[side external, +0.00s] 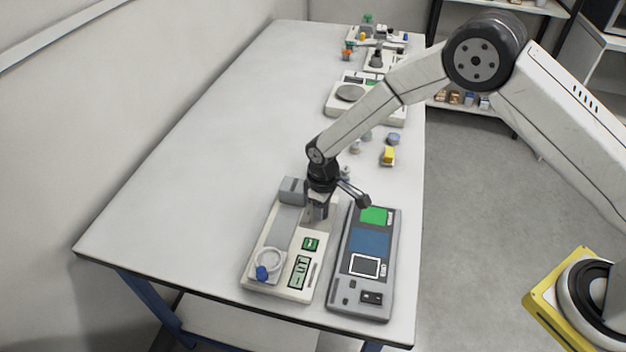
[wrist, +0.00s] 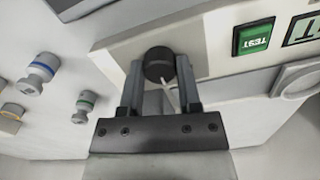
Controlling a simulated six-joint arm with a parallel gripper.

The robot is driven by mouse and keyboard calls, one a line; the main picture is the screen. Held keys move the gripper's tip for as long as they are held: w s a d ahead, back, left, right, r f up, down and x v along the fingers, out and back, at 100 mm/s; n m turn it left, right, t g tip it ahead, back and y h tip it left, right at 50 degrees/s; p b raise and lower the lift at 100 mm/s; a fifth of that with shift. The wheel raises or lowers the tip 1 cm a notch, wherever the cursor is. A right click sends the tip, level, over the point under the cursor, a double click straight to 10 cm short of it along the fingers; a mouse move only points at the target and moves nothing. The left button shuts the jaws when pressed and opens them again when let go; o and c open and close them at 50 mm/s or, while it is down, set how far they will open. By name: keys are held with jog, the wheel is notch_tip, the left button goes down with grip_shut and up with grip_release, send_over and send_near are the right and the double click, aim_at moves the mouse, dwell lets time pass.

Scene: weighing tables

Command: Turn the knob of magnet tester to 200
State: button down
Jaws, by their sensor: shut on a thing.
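My gripper (wrist: 160,72) is shut on the knob. In the side view my gripper (side external: 317,208) is low over the tester's rear right part and hides the knob. No scale numbers by the knob are legible.
Small banded weights (wrist: 38,72) show at left in the wrist view. A yellow item (side external: 388,155) and a balance (side external: 340,107) stand farther back. The table's left side (side external: 200,150) is clear.

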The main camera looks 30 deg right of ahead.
dwell(0.4)
jog(key=shift+c, duration=1.5)
grip_release()
jog(key=shift+r, duration=3.9)
jog(key=shift+r, duration=0.1)
jog(key=shift+d+r, duration=0.15)
jog(key=shift+d, duration=0.1)
jog(key=s+d+r+m+t, duration=0.1)
jog(key=s+d+r+m, duration=0.2)
jog(key=s+d, duration=0.5)
jog(key=s+d+r+m+t, duration=0.1)
jog(key=s+d+r+m, duration=0.2)
jog(key=s+d+r, duration=0.3)
jog(key=s+d, duration=0.3)
jog(key=s, duration=0.2)
jog(key=shift+s+r+m+t, duration=0.15)
jog(key=shift+s+m+t, duration=0.05)
jog(key=shift+m+t, duration=0.1)
